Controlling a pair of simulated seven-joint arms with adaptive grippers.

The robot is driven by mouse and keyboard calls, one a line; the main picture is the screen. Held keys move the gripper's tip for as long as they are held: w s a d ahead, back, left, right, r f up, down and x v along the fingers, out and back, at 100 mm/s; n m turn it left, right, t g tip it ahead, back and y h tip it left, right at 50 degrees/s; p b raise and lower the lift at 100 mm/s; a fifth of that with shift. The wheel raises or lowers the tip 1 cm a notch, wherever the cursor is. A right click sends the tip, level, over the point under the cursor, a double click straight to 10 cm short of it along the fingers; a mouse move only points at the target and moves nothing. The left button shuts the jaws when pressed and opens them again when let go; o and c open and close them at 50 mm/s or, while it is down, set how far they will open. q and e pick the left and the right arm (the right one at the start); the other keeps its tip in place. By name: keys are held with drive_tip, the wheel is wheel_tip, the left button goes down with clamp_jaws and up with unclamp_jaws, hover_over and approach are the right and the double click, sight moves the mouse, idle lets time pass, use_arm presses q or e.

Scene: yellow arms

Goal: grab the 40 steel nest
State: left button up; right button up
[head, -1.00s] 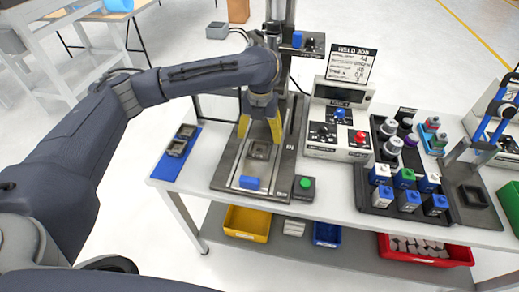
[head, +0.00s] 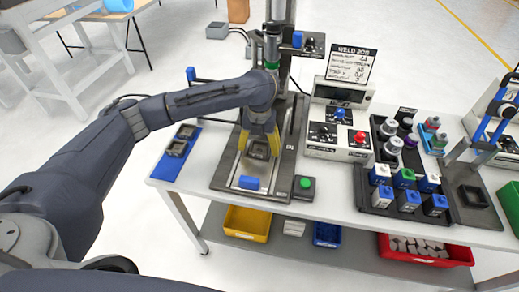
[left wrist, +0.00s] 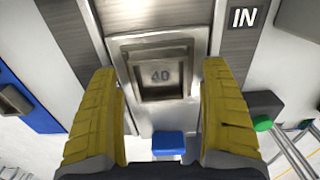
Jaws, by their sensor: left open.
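The steel nest marked 40 (left wrist: 160,77) is a square metal block with a recessed pocket, seen in the left wrist view on the metal slide plate. In the head view the nest (head: 259,150) shows between the yellow fingers of my left gripper (head: 260,147). My left gripper (left wrist: 163,115) is open, with one finger to each side of the nest in the picture. I see no contact between the fingers and the nest. My right gripper is not in view.
A blue block (head: 249,183) sits at the near end of the slide. A blue mat (head: 172,165) with two similar nests lies to the left. A green button (head: 305,183) and a welding control box (head: 340,130) stand to the right.

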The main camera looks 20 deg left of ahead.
use_arm(q)
drive_tip(key=c, duration=1.5)
drive_tip(key=shift+c, duration=0.4)
drive_tip(key=shift+r, duration=0.15)
